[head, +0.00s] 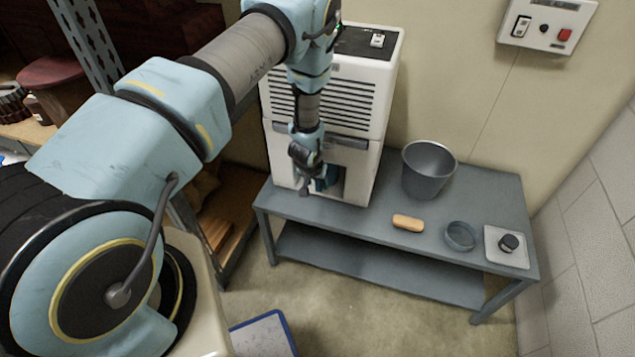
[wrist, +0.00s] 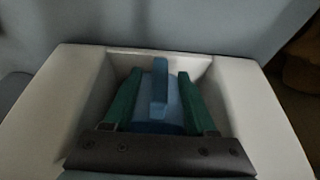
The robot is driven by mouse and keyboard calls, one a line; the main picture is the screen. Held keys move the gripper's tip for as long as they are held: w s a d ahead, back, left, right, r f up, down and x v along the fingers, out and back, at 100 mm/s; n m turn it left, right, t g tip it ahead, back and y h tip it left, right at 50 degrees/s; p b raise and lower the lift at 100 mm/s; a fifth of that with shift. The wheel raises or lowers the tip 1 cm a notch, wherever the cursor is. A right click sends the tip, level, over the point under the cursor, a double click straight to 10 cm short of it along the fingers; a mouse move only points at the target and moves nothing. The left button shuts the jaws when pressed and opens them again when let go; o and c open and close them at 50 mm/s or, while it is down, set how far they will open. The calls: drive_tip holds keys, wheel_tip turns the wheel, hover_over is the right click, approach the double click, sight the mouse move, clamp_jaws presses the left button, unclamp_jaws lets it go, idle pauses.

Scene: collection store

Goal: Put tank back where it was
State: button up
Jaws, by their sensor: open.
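The white dehumidifier (head: 350,110) stands on the grey bench, with a recessed bay low in its front. The blue tank (head: 327,180) shows in this bay, partly hidden behind my gripper (head: 306,182). In the wrist view, the blue tank (wrist: 159,95) with its upright handle lies between the green fingers of my gripper (wrist: 159,76). The fingers are open, one on each side of the handle, with a gap visible on both sides. The pale walls of the dehumidifier's bay (wrist: 68,85) surround them. How deep the tank sits is hidden.
The grey bench (head: 380,219) also bears a grey bucket (head: 428,170), a tan sponge-like block (head: 408,222), a round dish (head: 460,236) and a pale square plate (head: 491,249) with a dark knob. A wall switch panel (head: 546,24) hangs above. Shelving stands at left.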

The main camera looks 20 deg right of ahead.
drive_tip(key=p+v, duration=0.6)
drive_tip(key=v, duration=0.4)
